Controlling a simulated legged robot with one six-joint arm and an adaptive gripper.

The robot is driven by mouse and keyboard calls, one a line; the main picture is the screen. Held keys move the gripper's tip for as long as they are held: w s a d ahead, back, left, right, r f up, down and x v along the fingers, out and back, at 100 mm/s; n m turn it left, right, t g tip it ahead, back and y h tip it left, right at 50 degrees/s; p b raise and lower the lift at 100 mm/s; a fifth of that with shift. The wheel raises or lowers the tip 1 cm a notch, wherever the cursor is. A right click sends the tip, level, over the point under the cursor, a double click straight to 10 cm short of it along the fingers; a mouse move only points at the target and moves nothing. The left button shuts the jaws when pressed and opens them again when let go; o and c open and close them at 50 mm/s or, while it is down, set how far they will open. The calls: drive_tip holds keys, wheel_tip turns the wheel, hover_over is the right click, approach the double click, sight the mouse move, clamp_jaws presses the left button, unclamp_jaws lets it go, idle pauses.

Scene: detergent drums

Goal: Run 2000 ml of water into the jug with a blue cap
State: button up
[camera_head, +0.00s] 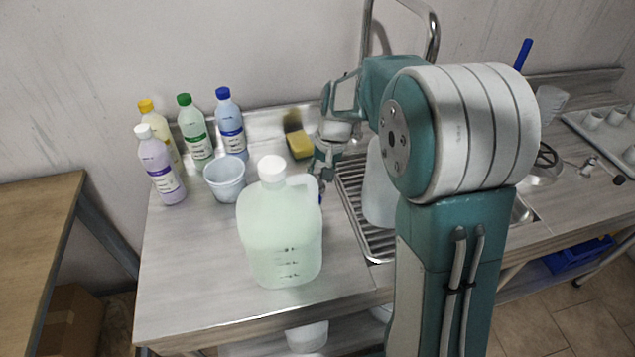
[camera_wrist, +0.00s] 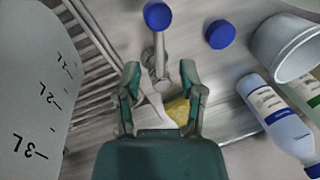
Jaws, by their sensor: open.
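A translucent jug (camera_head: 377,190) stands on the ribbed drainer, partly hidden behind my arm. In the wrist view a large translucent jug wall (camera_wrist: 35,95) with litre marks fills the left side; its top is out of frame. A round blue cap (camera_wrist: 220,33) lies on the counter near the white cup. A blue round knob (camera_wrist: 157,15) on a grey stem shows between and beyond my fingertips; I cannot tell what it belongs to. My gripper (camera_head: 322,168) is open at the drainer's left edge; its fingers (camera_wrist: 160,78) stand apart either side of the stem, apparently not gripping it.
A white-capped jug of pale green liquid (camera_head: 282,235) stands at the counter front. Several detergent bottles (camera_head: 197,135), a white cup (camera_head: 226,182) and a yellow sponge (camera_head: 300,145) stand behind. A curved metal tap (camera_head: 432,30) rises behind my arm. The front-left counter is clear.

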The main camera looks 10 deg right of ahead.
wheel_tip(320, 180, up, 8)
drive_tip(key=d, duration=0.1)
drive_tip(key=shift+s+d, duration=0.2)
drive_tip(key=shift+d, duration=0.05)
drive_tip(key=c, duration=0.4)
drive_tip(key=shift+f+m, duration=0.1)
drive_tip(key=shift+m, duration=0.2)
clamp_jaws()
drive_tip(key=f+m, duration=0.4)
drive_tip(key=m, duration=0.1)
drive_tip(key=f+m, duration=0.4)
drive_tip(key=m, duration=0.2)
drive_tip(key=f+m, duration=0.4)
drive_tip(key=m, duration=0.2)
drive_tip(key=shift+s+a+f+y, duration=0.1)
drive_tip(key=shift+s+a+y, duration=0.05)
drive_tip(key=shift+s+y, duration=0.15)
